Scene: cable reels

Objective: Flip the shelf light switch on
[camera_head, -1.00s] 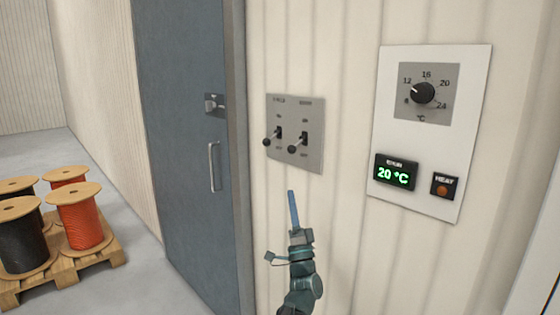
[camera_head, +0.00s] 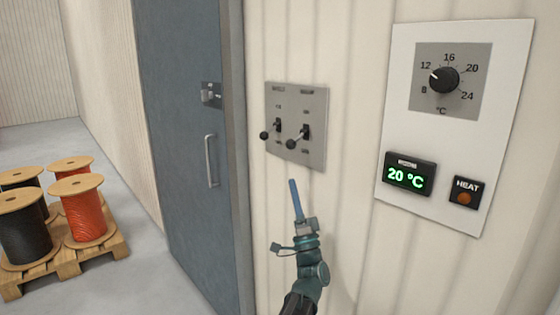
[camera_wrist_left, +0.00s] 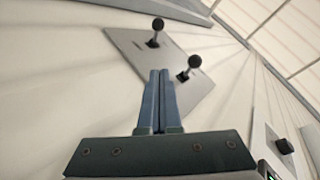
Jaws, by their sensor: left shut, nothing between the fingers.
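The grey switch plate (camera_head: 313,130) is on the ribbed wall beside the door. It carries a left toggle switch (camera_head: 264,136) and a right toggle switch (camera_head: 291,144), both with black ball knobs that point out and down. The labels above them are too blurred to read surely. In the left wrist view, the plate (camera_wrist_left: 128,45) shows with both knobs, one at top (camera_wrist_left: 158,24) and one lower right (camera_wrist_left: 194,62). My left gripper (camera_head: 294,181) is shut and empty, pointing up just below the plate, apart from both knobs. Its blue fingers also show in the wrist view (camera_wrist_left: 162,73).
A white thermostat panel (camera_head: 440,120) with dial, 20 °C display (camera_head: 408,175) and heat button (camera_head: 465,193) is right of the plate. A blue-grey door (camera_head: 185,90) with handle (camera_head: 211,160) is left. Cable reels on a pallet (camera_head: 68,262) stand at far left.

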